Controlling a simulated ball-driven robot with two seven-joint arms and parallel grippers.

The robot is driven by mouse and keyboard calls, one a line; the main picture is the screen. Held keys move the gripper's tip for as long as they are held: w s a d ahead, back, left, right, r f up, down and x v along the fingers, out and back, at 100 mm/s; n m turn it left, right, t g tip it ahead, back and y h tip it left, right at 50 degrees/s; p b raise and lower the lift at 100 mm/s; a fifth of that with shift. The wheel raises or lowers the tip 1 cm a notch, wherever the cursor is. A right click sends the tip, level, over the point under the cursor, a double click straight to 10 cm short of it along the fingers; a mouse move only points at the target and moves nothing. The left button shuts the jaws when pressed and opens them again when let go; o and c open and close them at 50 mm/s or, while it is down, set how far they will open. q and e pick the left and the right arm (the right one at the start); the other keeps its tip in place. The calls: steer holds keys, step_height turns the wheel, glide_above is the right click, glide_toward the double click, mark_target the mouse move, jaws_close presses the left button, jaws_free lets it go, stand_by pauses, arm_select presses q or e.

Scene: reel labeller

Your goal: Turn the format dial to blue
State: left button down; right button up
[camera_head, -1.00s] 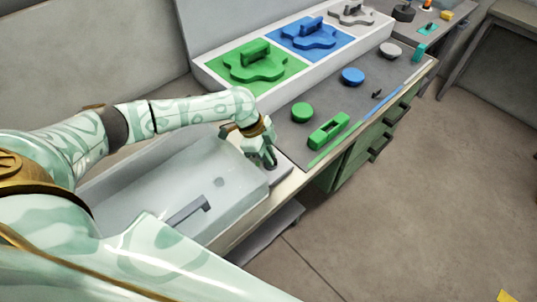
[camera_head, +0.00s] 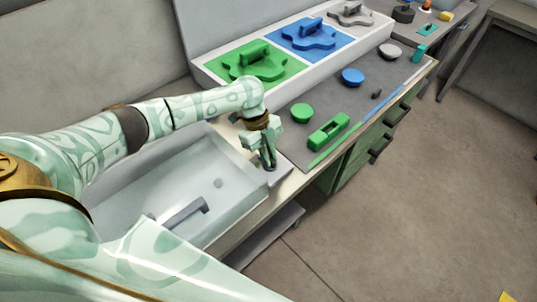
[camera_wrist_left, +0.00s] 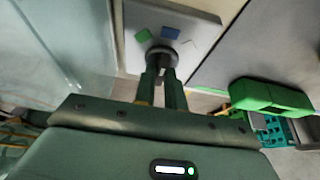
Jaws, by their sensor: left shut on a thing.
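The format dial (camera_wrist_left: 162,52) is a dark round knob on a pale plate (camera_wrist_left: 200,22) in the left wrist view. A green patch (camera_wrist_left: 143,36), a blue patch (camera_wrist_left: 171,33) and a pale grey patch (camera_wrist_left: 188,46) lie around its far side. My left gripper (camera_wrist_left: 166,76) is shut on the dial, with both fingers at its near side. In the head view, my left gripper (camera_head: 268,163) points down onto the plate beside the sink-like tray, and the fingers mostly hide the dial. I cannot tell which colour the dial points at. My right gripper is not in view.
A pale basin (camera_head: 165,190) lies left of the gripper. Right of it, a dark mat (camera_head: 325,105) holds a green slotted block (camera_head: 328,131) and green (camera_head: 302,113), blue (camera_head: 353,76) and grey discs. Behind stands a white rack with green (camera_head: 255,65) and blue shapes.

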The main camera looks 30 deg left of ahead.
arm_select(q)
steer(key=c, duration=1.5)
jaws_free()
steer(key=shift+o, duration=0.2)
steer(key=p+v, duration=0.3)
steer(key=v, duration=1.3)
steer(key=shift+w+a+r, duration=0.1)
steer(key=shift+r, duration=0.05)
